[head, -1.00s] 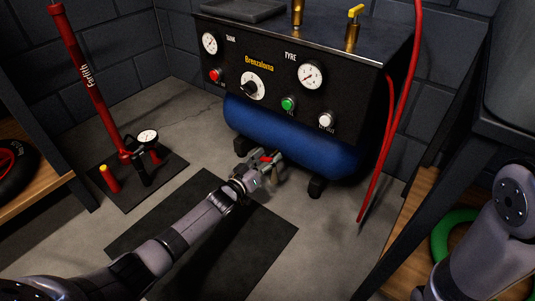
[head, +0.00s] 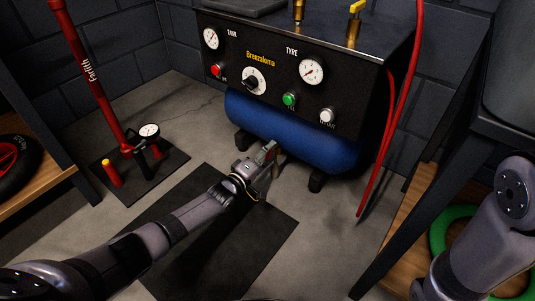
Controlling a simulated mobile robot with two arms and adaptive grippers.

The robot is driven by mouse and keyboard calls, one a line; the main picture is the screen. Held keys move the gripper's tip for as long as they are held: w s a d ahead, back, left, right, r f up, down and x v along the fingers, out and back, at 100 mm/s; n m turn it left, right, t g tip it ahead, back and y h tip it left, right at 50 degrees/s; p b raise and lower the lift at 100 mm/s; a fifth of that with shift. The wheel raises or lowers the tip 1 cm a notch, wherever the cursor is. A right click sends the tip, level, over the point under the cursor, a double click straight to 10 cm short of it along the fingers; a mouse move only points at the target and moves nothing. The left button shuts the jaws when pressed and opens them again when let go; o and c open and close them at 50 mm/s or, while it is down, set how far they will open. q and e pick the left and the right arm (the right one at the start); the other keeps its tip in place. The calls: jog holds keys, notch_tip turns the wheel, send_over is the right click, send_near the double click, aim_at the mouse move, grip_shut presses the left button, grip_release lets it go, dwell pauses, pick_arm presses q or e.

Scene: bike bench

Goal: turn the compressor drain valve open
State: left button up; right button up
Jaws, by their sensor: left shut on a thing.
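The compressor's blue tank (head: 300,130) sits under its black control panel. The valve body is hidden behind the fingers, so I cannot tell how far open the valve is. My right arm shows at the lower right edge, but its gripper is out of view.
A red floor pump (head: 98,90) stands on a dark mat at the left. A red hose (head: 387,135) hangs at the compressor's right side. A dark bench leg (head: 420,200) and a green ring (head: 450,232) are at the right. The black floor mat (head: 240,245) below my left arm is clear.

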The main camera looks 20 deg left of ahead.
pick_arm(q)
jog(key=shift+f+n, duration=0.1)
jog(key=shift+n, duration=1)
jog(key=o, duration=1.2)
jog(key=shift+c, duration=0.2)
jog(key=v, duration=1.2)
jog(key=shift+s+a, duration=0.1)
